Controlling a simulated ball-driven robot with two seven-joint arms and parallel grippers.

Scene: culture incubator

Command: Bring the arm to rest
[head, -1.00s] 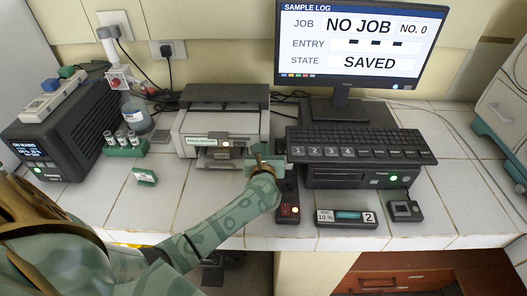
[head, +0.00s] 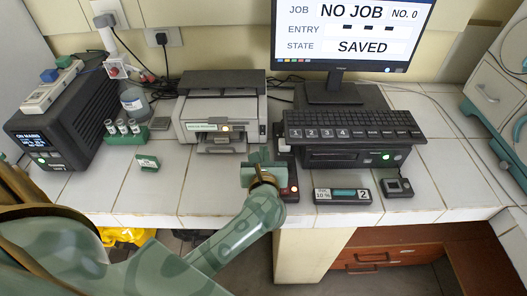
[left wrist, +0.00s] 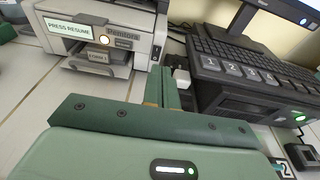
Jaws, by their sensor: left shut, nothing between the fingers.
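My left arm comes in from the lower left in the head view. Its green gripper (head: 263,168) is over the counter near the front edge, in front of and to the right of the printer (head: 218,112) and left of the black keyboard (head: 352,124). In the left wrist view the fingers (left wrist: 168,88) are together with nothing between them, pointing toward the gap between printer and keyboard. The gripper partly hides the dark strip with a lit red button (head: 291,186). I cannot tell whether it touches that strip. My right gripper is not in view.
The monitor (head: 352,30) reads NO JOB, SAVED. A pipette-like display box (head: 342,195) and a small dark device (head: 397,187) lie at the front right. A tube rack (head: 125,132), a green block (head: 148,162) and a dark unit (head: 60,130) stand left. The front-left tiles are clear.

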